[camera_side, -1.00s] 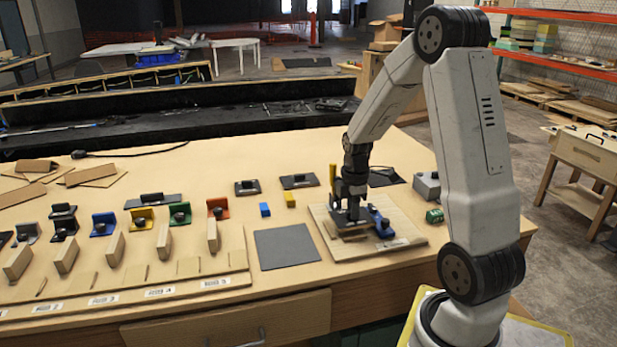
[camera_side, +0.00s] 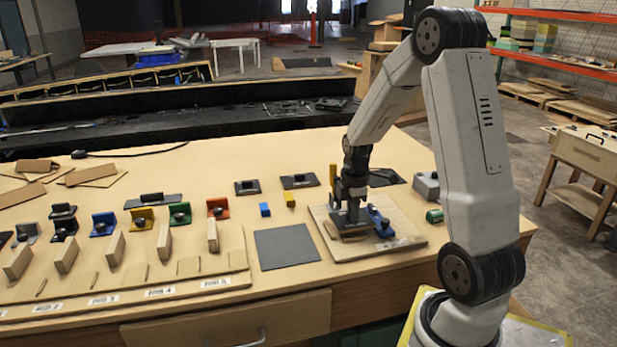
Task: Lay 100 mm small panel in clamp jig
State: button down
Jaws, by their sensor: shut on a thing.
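The clamp jig is a light wooden board (camera_side: 400,234) at the right of the bench, with a blue clamp part (camera_side: 379,220) and an upright yellow part (camera_side: 333,178) on it. My gripper (camera_side: 350,222) points down over the board, beside the blue part. It is shut on a small wooden panel (camera_side: 347,230), which is low over the jig. The arm and fingers hide much of the panel, and I cannot tell whether it touches the board.
A grey mat (camera_side: 287,247) lies left of the jig. A wooden rack (camera_side: 130,281) with several upright panels and labels fills the left front. Coloured brackets (camera_side: 217,208) stand behind it. A small blue block (camera_side: 264,210) and a yellow block (camera_side: 289,200) lie behind the mat. A green cylinder (camera_side: 434,216) stands right of the jig.

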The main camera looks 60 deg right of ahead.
jog(key=shift+f, duration=0.9)
dwell(1.3)
jog(key=c, duration=0.5)
grip_release()
jog(key=shift+r, duration=0.2)
jog(key=shift+r, duration=3.75)
jog(key=shift+a, duration=0.1)
